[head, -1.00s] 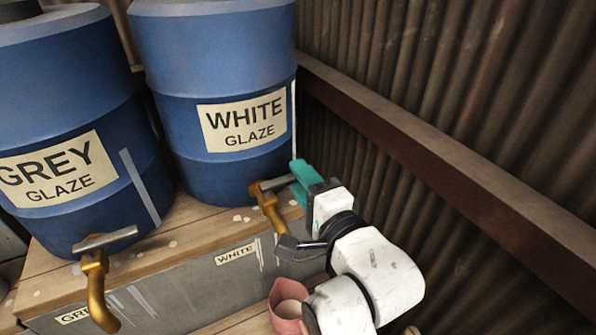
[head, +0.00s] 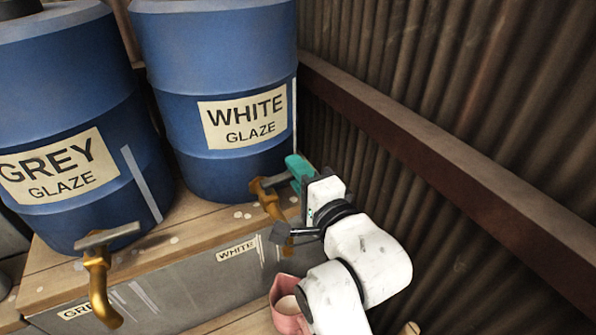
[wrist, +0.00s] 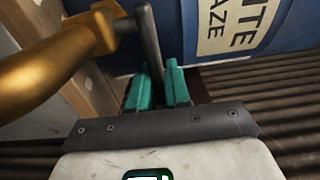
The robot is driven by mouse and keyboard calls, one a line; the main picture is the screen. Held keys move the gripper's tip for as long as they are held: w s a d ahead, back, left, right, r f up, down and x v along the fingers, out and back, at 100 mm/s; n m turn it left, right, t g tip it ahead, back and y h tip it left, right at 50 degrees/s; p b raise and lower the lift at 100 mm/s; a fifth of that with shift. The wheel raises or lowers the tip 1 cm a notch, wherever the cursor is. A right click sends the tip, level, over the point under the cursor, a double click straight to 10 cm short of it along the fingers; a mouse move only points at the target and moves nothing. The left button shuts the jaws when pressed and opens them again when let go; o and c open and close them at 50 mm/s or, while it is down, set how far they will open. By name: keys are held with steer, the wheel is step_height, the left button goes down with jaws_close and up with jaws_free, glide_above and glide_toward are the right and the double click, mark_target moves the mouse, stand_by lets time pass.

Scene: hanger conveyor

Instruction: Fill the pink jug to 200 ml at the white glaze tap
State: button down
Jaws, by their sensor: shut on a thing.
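The white glaze tap (head: 270,203) is brass and sticks out from the foot of the blue drum labelled WHITE GLAZE (head: 232,160). Its grey lever (head: 275,181) points right into my gripper (head: 298,170), whose teal fingers are shut on it. In the wrist view, the lever (wrist: 149,45) runs down to the teal fingers (wrist: 157,85). The pink jug (head: 284,318) stands below the tap, partly hidden behind my arm. Pale liquid shows inside it. I cannot read its level marks or see a clear stream from the spout.
The blue grey glaze drum (head: 60,215) stands left, with its own brass tap (head: 97,285). Both drums rest on a wooden shelf (head: 185,225). A corrugated wall (head: 480,100) with a brown rail (head: 430,150) runs close along the right of my arm.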

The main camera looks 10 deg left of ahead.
steer(key=shift+s+m+h+p, duration=0.15)
steer(key=shift+m+h+p, duration=0.15)
steer(key=shift+h+p, duration=0.1)
steer(key=shift+s+t, duration=0.1)
steer(key=shift+t, duration=0.3)
steer(key=shift+s+d+f+m+h+b, duration=0.15)
steer(key=shift+f+m+h+b, duration=0.15)
steer(key=shift+m+h, duration=0.3)
steer(key=shift+s+d+r+m+t+h+b, duration=0.2)
steer(key=shift+m+t+h+b, duration=0.3)
steer(key=shift+h, duration=0.3)
steer(key=c, duration=1.2)
jaws_free()
steer(key=shift+o, duration=0.2)
